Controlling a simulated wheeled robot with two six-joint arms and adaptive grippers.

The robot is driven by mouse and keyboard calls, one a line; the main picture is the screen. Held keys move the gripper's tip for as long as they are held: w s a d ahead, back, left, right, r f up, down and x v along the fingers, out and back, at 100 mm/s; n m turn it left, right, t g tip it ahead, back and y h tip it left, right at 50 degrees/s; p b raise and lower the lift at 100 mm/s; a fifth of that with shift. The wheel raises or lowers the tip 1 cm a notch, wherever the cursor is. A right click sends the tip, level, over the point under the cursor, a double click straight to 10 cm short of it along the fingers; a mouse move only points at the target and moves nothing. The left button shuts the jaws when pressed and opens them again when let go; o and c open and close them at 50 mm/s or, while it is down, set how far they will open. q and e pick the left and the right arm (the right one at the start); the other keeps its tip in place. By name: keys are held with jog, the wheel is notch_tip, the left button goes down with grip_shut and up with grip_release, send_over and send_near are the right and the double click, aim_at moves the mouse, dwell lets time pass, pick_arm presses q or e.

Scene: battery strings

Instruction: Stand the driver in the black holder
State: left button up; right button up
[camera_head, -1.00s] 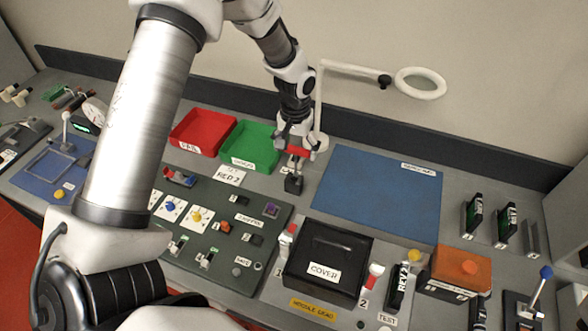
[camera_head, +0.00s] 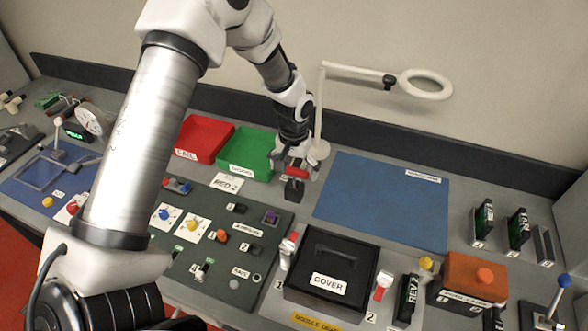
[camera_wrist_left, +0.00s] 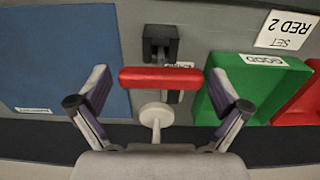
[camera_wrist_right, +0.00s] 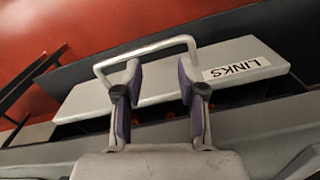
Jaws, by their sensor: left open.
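The driver's red handle (camera_head: 297,172) lies crosswise just above the black holder (camera_head: 293,190). In the left wrist view the handle (camera_wrist_left: 160,76) is between the fingers of my left gripper (camera_wrist_left: 160,95), with a small gap at each end. That gripper (camera_head: 298,164) is open. The black holder (camera_wrist_left: 160,42) shows just past the handle, with a short grey part between them. How deep the driver sits in the holder is hidden. My right gripper (camera_wrist_right: 158,82) is open and empty; it shows only in its own wrist view.
The green tray (camera_head: 233,166) and red tray (camera_head: 190,154) stand left of the holder. A blue mat (camera_head: 385,200) lies right of it. The magnifier lamp (camera_head: 318,110) rises close behind. A grey part labelled LINKS (camera_wrist_right: 225,75), with a wire handle (camera_wrist_right: 150,48), is beyond my right gripper.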

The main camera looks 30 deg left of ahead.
pick_arm(q)
jog(key=shift+r, duration=0.1)
notch_tip(320, 180, up, 12)
jog(key=p, duration=0.9)
pick_arm(e)
notch_tip(320, 180, up, 10)
jog(key=shift+f, duration=0.25)
